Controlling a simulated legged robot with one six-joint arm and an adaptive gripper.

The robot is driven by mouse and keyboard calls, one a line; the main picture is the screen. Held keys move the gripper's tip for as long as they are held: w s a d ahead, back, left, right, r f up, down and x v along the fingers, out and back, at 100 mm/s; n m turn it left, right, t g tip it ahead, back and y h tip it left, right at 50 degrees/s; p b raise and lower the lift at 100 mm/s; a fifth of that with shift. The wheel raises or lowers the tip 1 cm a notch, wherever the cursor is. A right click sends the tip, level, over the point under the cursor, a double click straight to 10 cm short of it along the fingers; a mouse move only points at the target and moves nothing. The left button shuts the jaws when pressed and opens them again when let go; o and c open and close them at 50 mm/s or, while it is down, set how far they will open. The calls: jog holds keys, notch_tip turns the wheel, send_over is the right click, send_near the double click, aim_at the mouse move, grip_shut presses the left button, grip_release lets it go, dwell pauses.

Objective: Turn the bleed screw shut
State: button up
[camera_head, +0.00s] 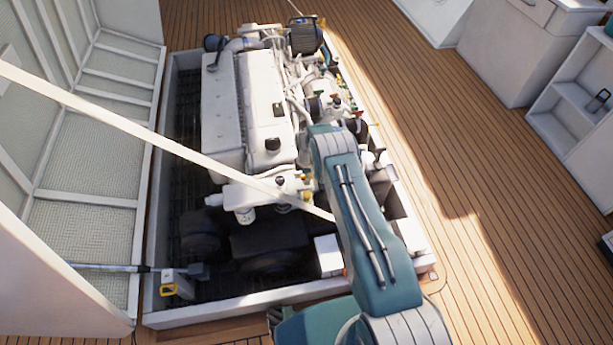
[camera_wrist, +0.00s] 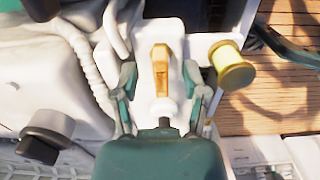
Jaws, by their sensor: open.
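In the wrist view, a brass piece with a flat narrow tab (camera_wrist: 160,68), which looks like the bleed screw, stands on a white fitting at top centre. My gripper (camera_wrist: 160,80) is open, with one teal-and-grey finger on each side of this piece. Gaps show between the fingers and the brass, so I see no grip on it. In the head view my teal arm reaches over the right side of the white engine (camera_head: 235,110). The screw and my fingers cannot be made out there.
A round brass knob (camera_wrist: 232,65) is close right of my right finger. A ribbed white hose (camera_wrist: 92,75) runs left of the fingers, and a black knob (camera_wrist: 45,137) is lower left. The raised hatch lid (camera_head: 85,130) stands left; wooden deck (camera_head: 480,190) lies right.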

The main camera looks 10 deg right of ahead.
grip_shut()
jog(key=m, duration=0.4)
jog(key=shift+m, duration=0.4)
jog(key=m, duration=0.4)
jog(key=shift+m, duration=0.3)
jog(key=m, duration=0.4)
jog(key=shift+m, duration=2.2)
